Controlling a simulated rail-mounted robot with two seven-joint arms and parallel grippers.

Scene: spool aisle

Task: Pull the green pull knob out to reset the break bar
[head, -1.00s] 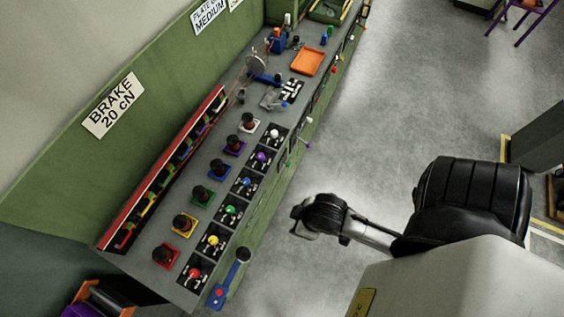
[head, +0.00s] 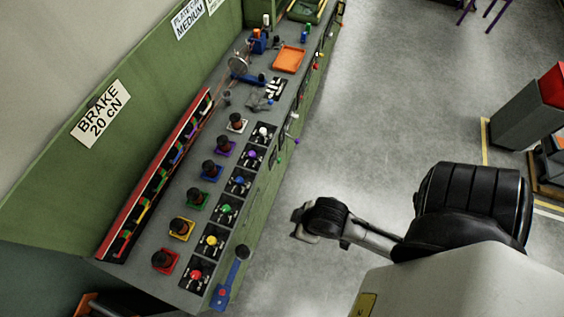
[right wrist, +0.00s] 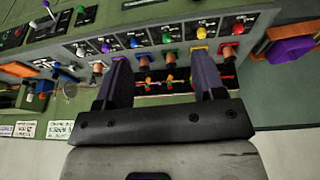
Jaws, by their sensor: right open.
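A small green knob (head: 279,160) sticks out from the bench's front face in the head view, beside white and purple ones. A green knob also shows at the panel's upper left in the right wrist view (right wrist: 81,9). Another green ball knob (head: 225,209) is on the bench top, in the row of coloured knobs. I cannot tell for sure which one is the pull knob. The break bar is not clearly identifiable. My right gripper (head: 300,225) is open and empty, over the aisle floor, apart from the bench. Its two fingers (right wrist: 162,78) show spread in the right wrist view. My left gripper is not in view.
A red-topped grey block (head: 527,113) stands at the right. The aisle floor between is clear.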

